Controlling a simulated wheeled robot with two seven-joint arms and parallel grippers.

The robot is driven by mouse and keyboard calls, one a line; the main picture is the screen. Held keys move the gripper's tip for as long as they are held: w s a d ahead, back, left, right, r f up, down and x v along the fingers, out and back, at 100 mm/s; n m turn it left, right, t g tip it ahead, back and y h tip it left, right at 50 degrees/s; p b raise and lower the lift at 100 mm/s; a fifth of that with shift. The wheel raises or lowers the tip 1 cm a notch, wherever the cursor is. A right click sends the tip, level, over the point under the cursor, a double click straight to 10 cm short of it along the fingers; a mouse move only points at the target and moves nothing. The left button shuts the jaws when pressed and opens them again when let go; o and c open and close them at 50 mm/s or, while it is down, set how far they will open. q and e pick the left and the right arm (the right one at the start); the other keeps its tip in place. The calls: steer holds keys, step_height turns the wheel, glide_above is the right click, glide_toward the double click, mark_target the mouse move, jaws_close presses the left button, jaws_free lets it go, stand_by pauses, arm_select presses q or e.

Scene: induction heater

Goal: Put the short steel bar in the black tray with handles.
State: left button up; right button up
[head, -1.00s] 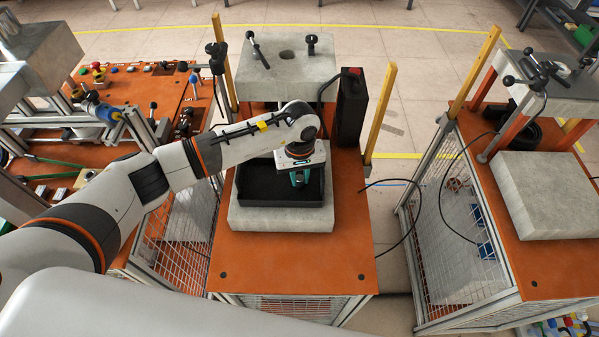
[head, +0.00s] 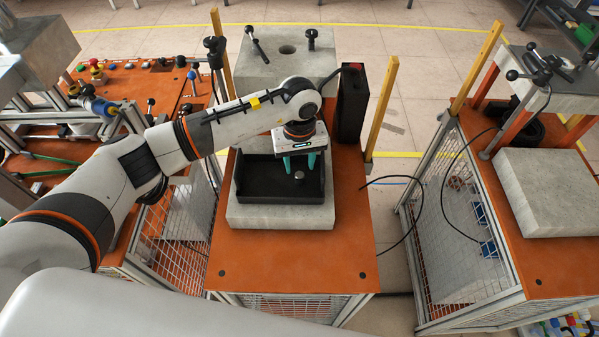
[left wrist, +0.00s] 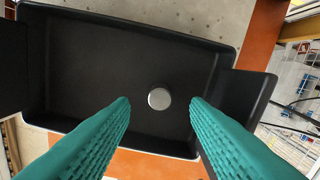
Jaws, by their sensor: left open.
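The short steel bar (head: 299,176) stands inside the black tray with handles (head: 258,196), on its floor. In the left wrist view the bar (left wrist: 159,98) shows as a bright round end face in the right part of the tray (left wrist: 100,65). My left gripper (head: 301,172) is above the tray with its teal fingers pointing down. In the wrist view the fingers of this gripper (left wrist: 158,104) are spread, with a gap around the bar, and hold nothing. My right gripper is not in view.
The tray stands on a grey block (head: 270,217) on an orange table (head: 290,262). A grey slab (head: 275,60) and a black box (head: 351,105) are behind it. Yellow posts (head: 382,105) rise at the sides. The table's front is clear.

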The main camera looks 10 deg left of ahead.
mark_target(300, 175)
arm_select(q)
step_height(300, 175, up, 8)
steer(key=b, duration=0.2)
steer(key=shift+f, duration=0.15)
